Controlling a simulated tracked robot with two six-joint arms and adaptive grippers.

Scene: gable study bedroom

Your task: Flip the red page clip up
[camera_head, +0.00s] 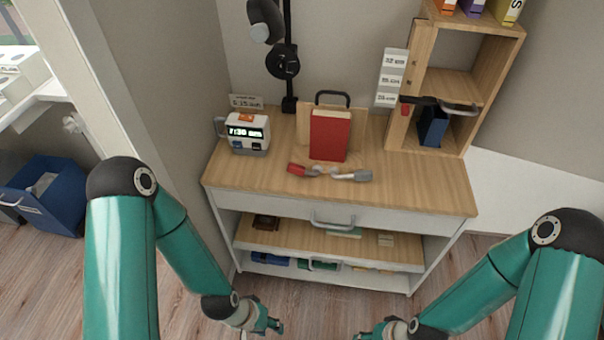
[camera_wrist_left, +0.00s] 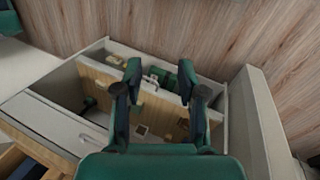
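The red page clip (camera_head: 299,170) lies low at the front left of a wooden book stand (camera_head: 303,124) on the desk. A grey clip (camera_head: 355,176) sits to its right. A red book (camera_head: 330,135) stands upright on the stand. My left gripper (camera_head: 276,326) is low in front of the desk, well below and apart from the clip. In the left wrist view my left gripper (camera_wrist_left: 160,76) has its fingers spread with nothing between them. My right gripper (camera_head: 362,336) is at the bottom edge of the head view; its finger opening is unclear.
The desk (camera_head: 425,190) has a handled drawer and shelves below, holding small items. A wooden shelf unit (camera_head: 466,90) stands at the right. A black post (camera_head: 290,75) rises behind. The desk front is clear.

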